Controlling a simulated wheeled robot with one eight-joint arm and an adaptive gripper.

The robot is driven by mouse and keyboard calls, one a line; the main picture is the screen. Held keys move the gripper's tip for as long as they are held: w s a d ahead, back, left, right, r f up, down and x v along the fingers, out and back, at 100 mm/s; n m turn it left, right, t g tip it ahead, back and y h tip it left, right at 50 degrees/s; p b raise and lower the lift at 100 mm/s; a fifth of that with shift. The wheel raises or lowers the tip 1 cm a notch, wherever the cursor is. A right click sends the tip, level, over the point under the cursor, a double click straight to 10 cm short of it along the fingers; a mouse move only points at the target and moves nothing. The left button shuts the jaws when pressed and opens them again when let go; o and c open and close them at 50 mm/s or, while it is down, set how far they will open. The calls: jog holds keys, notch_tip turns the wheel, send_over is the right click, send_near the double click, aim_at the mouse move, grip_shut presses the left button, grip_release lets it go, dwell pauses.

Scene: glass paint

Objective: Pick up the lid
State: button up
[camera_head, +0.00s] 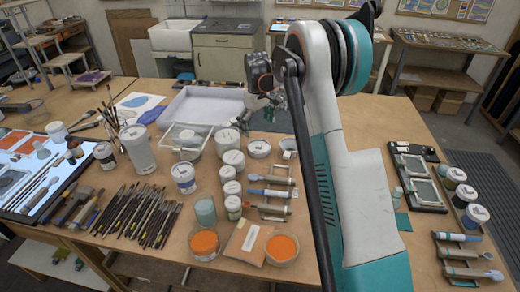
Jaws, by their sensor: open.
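I cannot tell which lid is meant. Several white lids top the jars in the middle of the table: a large white jar (228,141) and a smaller white jar (233,159) near it. A low round white piece (259,149), which may be a loose lid or a shallow pot, lies right of them. My gripper (272,108) is small and partly hidden behind my arm. It hangs above the table, beyond these jars and apart from them, and no object shows in its jaws.
A white tray (203,107) lies behind the jars. Two orange paint bowls, one at left (205,243), stand at the front. Jars (465,196) line the right side. Bare wood shows around my arm.

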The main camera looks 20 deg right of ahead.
aim_at(258, 144)
notch_tip(258, 144, down, 9)
jog(key=shift+w+d+b, duration=0.15)
jog(key=shift+b, duration=0.65)
jog(key=c, duration=0.9)
